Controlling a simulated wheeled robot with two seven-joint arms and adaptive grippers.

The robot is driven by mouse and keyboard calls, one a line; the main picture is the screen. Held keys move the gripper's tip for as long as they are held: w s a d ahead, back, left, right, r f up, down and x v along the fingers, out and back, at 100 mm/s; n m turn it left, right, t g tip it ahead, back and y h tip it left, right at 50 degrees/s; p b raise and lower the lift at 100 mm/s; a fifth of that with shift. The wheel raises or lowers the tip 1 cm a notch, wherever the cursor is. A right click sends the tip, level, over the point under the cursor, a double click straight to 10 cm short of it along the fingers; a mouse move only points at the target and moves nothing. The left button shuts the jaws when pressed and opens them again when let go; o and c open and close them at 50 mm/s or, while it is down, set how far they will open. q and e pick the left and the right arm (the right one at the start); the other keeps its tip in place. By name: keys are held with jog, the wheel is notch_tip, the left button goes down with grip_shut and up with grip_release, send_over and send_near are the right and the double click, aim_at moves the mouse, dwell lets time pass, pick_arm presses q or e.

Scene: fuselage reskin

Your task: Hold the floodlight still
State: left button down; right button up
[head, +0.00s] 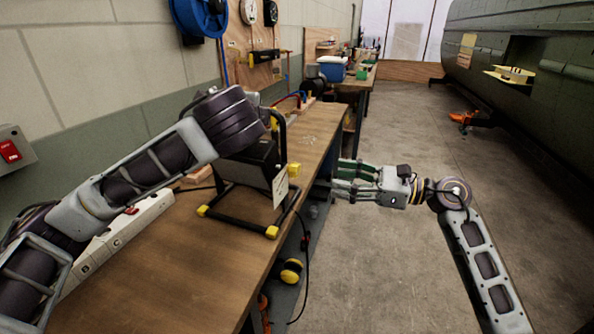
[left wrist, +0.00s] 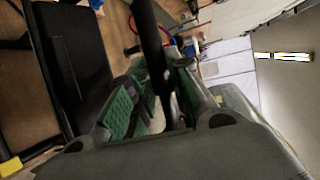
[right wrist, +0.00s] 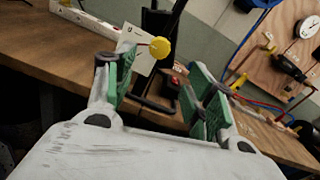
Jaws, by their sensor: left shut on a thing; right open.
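The black floodlight (head: 247,172) stands on the workbench (head: 190,265) on a tubular frame with yellow feet. A white tag (head: 280,187) hangs on its right side beside a yellow knob (head: 294,170). My left gripper (left wrist: 160,88) is shut on a black tube of the floodlight's frame; in the head view my left arm hides this gripper. My right gripper (head: 337,181) is open and empty, off the bench's right edge, with its fingers pointing left at the floodlight. In the right wrist view the yellow knob (right wrist: 160,47) shows beyond and between its fingers, apart from them.
A white power strip (head: 125,228) lies along the wall side of the bench. A black and yellow item (head: 291,271) and a cable are below the bench edge. A blue cooler (head: 332,68) stands farther back. The green fuselage (head: 520,60) is at the right; the floor between is mostly clear.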

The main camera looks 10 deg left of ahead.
aim_at(299, 171)
jog(key=shift+a, duration=0.15)
jog(key=shift+w+a, duration=0.35)
jog(key=shift+a, duration=1.55)
jog(key=shift+w+a, duration=0.3)
jog(key=shift+a, duration=1.65)
jog(key=shift+w+a, duration=0.35)
jog(key=shift+a, duration=1.55)
jog(key=c, duration=1)
jog(key=shift+m, duration=0.8)
jog(key=o, duration=1)
jog(key=shift+d, duration=0.15)
